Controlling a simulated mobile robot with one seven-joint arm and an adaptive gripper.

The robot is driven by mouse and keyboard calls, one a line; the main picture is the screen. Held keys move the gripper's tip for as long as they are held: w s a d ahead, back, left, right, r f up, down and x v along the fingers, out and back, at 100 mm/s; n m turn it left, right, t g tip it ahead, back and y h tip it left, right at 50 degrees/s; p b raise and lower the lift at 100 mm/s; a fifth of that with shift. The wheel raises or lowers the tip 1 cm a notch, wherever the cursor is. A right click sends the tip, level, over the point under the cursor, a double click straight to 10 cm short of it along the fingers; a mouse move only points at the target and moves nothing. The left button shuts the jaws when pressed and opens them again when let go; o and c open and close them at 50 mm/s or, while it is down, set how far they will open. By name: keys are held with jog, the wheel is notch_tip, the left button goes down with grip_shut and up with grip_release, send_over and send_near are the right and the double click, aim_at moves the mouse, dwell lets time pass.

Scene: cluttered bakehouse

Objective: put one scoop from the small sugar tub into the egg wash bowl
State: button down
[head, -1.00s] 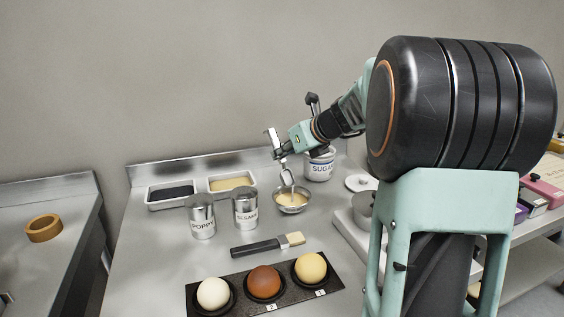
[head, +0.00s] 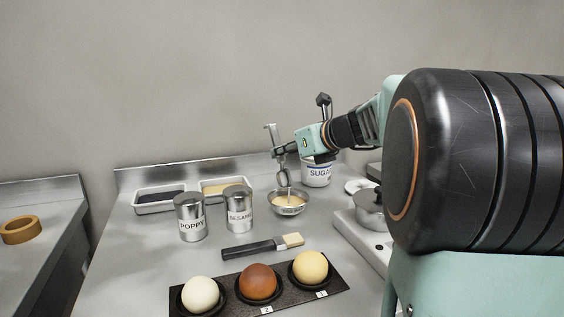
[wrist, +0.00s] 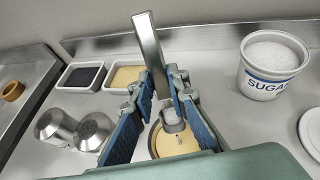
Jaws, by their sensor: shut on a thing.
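My gripper (head: 286,152) is shut on a metal scoop (wrist: 149,52) with a flat upright handle. The scoop's cup hangs over the egg wash bowl (head: 289,209), a small metal bowl of yellow liquid. A thin pale streak shows between cup and liquid in the head view; I cannot tell whether it is falling sugar. In the wrist view the cup covers part of the bowl (wrist: 154,143). The sugar tub (head: 317,174), white with a blue SUGAR label, stands behind and right of the bowl. In the wrist view the tub (wrist: 265,84) is open, with white sugar inside.
Poppy (head: 191,220) and sesame (head: 239,213) tins stand left of the bowl, with two trays behind. A brush (head: 262,247) and a dark board (head: 328,298) with three buns lie in front. A scale (head: 362,236) carrying a metal pot stands at right.

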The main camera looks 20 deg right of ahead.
jog(key=shift+s+d+f+t+y+b, duration=0.15)
jog(key=shift+s+t+b, duration=0.25)
jog(key=shift+b, duration=1.25)
jog(key=shift+s+d+f+t+y+b, duration=0.15)
jog(key=shift+s+t+b, duration=0.2)
jog(key=shift+b, duration=1.3)
jog(key=shift+s+d+t+y+b, duration=0.2)
jog(key=shift+s+t+b, duration=0.35)
jog(key=shift+t+b, duration=0.2)
jog(key=shift+s+d+t+y+b, duration=0.1)
jog(key=shift+s+t+y+b, duration=0.1)
jog(key=shift+s+t+b, duration=0.45)
jog(key=shift+w, duration=0.1)
jog(key=shift+w+d, duration=0.1)
jog(key=shift+d, duration=0.05)
